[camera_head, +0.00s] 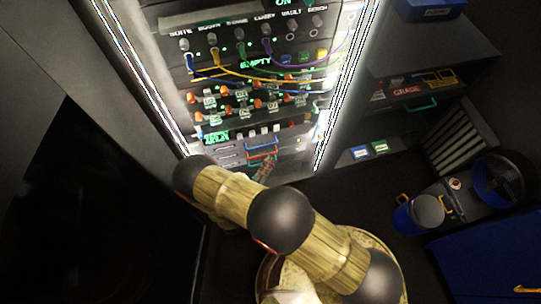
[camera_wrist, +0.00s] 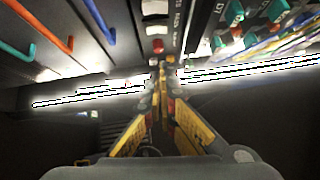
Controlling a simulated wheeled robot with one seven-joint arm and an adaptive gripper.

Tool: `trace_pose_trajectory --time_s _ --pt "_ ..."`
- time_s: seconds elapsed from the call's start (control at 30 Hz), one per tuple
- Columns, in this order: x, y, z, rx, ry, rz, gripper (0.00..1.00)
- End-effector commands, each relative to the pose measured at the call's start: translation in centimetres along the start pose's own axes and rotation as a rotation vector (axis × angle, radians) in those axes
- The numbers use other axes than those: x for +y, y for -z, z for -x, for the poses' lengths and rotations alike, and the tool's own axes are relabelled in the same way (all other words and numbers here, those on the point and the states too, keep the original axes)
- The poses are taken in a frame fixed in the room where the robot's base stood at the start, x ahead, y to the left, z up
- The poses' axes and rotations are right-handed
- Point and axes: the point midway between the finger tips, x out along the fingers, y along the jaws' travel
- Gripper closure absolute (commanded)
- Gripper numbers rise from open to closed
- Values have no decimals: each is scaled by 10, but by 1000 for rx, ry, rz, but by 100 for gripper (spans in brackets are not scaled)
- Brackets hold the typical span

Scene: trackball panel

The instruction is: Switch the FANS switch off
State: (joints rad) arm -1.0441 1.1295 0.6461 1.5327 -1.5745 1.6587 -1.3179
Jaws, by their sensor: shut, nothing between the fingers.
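A row of small switches shows on the lower part of the lit panel in the head view, with white ones (camera_head: 252,132) and a red one (camera_head: 291,124) at the right. In the wrist view, white switches (camera_wrist: 155,30) and a red one (camera_wrist: 157,46) line up just beyond my fingertips. The small lettering beside them is too blurred to tell surely which switch is FANS, or which way it is set. My gripper (camera_wrist: 161,72) is shut and empty, its fingertips close to the red end of the row. Contact cannot be told. In the head view my gripper (camera_head: 266,168) is small, below the row.
Blue and orange handles (camera_head: 262,144) sit just below the switches. Knobs and looped cables (camera_head: 245,73) fill the panel above. Bright light strips (camera_head: 345,85) edge the rack. A shelf (camera_head: 425,60), a blue bucket (camera_head: 420,214) and dark floor lie to the right.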

Motion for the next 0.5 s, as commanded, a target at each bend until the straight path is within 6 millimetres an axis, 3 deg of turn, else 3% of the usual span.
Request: trace_pose_trajectory --time_s 0.47,0.5 --pt "1 2 -87 5 1 -2 100" --pt "1 -5 -91 3 1 -5 100"
